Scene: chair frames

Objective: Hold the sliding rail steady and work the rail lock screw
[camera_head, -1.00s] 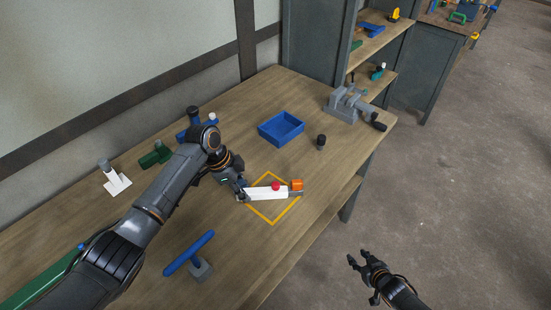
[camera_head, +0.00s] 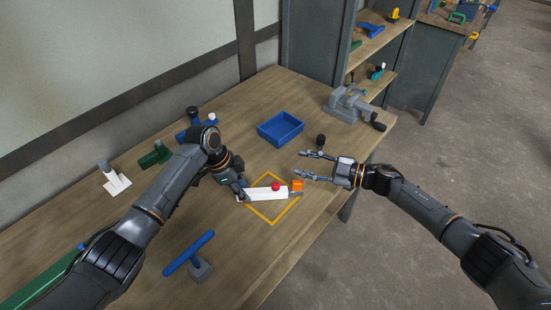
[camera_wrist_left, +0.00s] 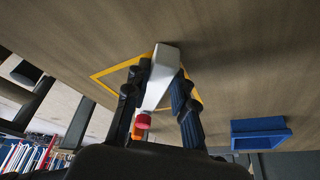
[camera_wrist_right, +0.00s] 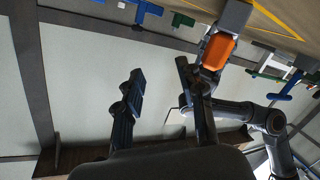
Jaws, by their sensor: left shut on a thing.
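The sliding rail (camera_head: 262,194) is a white bar lying in the yellow outlined square on the bench. A red knob (camera_head: 276,186), which looks like the lock screw, stands on it, and an orange block (camera_head: 297,186) is at its right end. My left gripper (camera_head: 244,192) is shut on the rail's left end; the left wrist view shows the white bar (camera_wrist_left: 161,75) between its fingers. My right gripper (camera_head: 310,166) is open and empty, just right of and above the orange block. In the right wrist view the orange block (camera_wrist_right: 218,50) shows beyond one finger.
A blue tray (camera_head: 281,129) and a small black cylinder (camera_head: 320,141) lie behind the rail. A grey vise (camera_head: 350,103) stands at the bench's far corner. A blue T-shaped tool (camera_head: 190,254) stands at the front. Green and white pieces are at the left.

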